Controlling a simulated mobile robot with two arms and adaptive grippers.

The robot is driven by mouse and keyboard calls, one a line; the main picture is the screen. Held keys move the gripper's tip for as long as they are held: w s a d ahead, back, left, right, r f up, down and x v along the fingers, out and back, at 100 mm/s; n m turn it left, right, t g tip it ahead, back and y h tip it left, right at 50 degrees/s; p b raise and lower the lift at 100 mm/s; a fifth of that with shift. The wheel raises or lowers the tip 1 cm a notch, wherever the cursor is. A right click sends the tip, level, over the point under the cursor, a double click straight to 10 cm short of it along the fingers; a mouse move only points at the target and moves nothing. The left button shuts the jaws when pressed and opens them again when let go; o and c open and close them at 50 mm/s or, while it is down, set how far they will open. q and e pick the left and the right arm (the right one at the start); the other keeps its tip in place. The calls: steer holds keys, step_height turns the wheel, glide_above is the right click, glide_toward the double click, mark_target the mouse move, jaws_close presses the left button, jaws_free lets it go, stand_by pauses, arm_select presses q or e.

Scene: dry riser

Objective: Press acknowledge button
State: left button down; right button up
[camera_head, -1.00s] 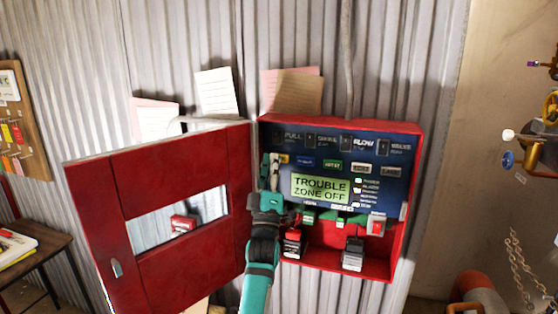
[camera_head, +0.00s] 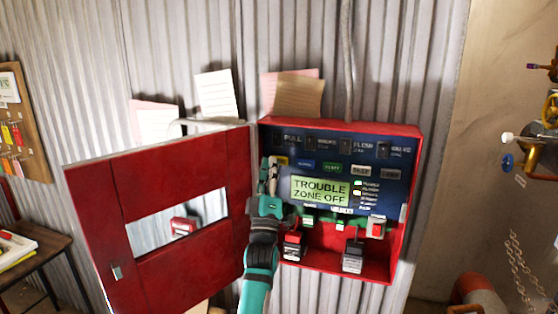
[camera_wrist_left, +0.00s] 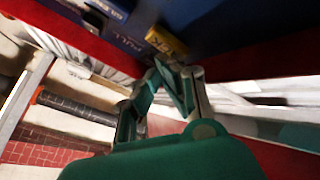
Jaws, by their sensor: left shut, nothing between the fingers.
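The open red alarm panel (camera_head: 412,165) on the wall has a dark blue face with a row of coloured buttons. The yellow button (camera_head: 281,160) is at the left end of that row, partly behind my gripper. In the left wrist view the yellow button (camera_wrist_left: 166,41) is just beyond the fingertips, its lettering partly covered. My left gripper (camera_head: 269,168) is shut and empty, its tips pointing at the panel close to this button. In the left wrist view the fingertips (camera_wrist_left: 170,66) appear very near its lower edge; I cannot tell whether they touch.
The lit display (camera_head: 320,190) reads "TROUBLE ZONE OFF". The red panel door (camera_head: 185,258) stands open to the left, close to my left arm. Batteries (camera_head: 353,255) sit in the panel's lower part. Valves and chains are at the far right.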

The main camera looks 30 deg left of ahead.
arm_select(q)
steer(key=shift+s, duration=0.35)
steer(key=shift+s+d+p, duration=0.2)
steer(key=shift+s+p, duration=0.15)
steer(key=shift+s, duration=0.45)
steer(key=shift+s+d+p, duration=0.25)
steer(key=shift+s+p, duration=0.1)
steer(key=shift+s, duration=0.45)
steer(key=shift+s+d+p, duration=0.2)
steer(key=shift+s+p, duration=0.15)
steer(key=shift+s, duration=0.45)
